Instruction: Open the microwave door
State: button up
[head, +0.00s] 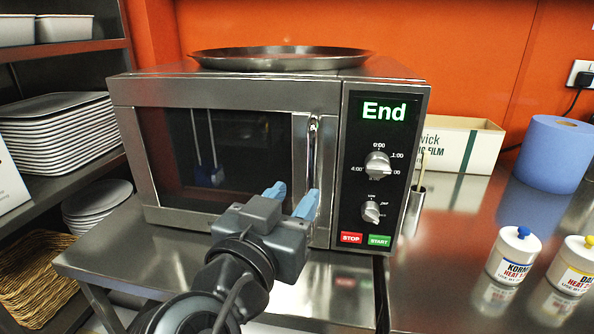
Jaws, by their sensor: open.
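The microwave (225,93) stands on a steel counter, with its door (222,150) shut. The door has a dark window and a vertical bar handle (311,150) along its right edge. The control panel (383,150) on the right shows "End" in green, with two dials and red and green buttons below. My gripper (291,195) is in front of the lower right part of the door. Its two blue-tipped fingers are apart with nothing seen between them. The right finger is close to the lower end of the handle; I cannot tell whether it touches.
A round steel tray (283,60) lies on top of the microwave. To the right are a film box (455,150), a blue paper roll (556,152) and two labelled tubs (513,255). Shelves with stacked white plates (60,135) and a wicker basket (35,278) are at the left.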

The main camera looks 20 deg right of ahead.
aim_at(309, 179)
jog(key=p+x, duration=0.1)
jog(key=x, duration=0.6)
jog(key=shift+w+d+p, duration=0.15)
jog(key=shift+d+p, duration=0.1)
jog(key=shift+p, duration=0.1)
grip_shut()
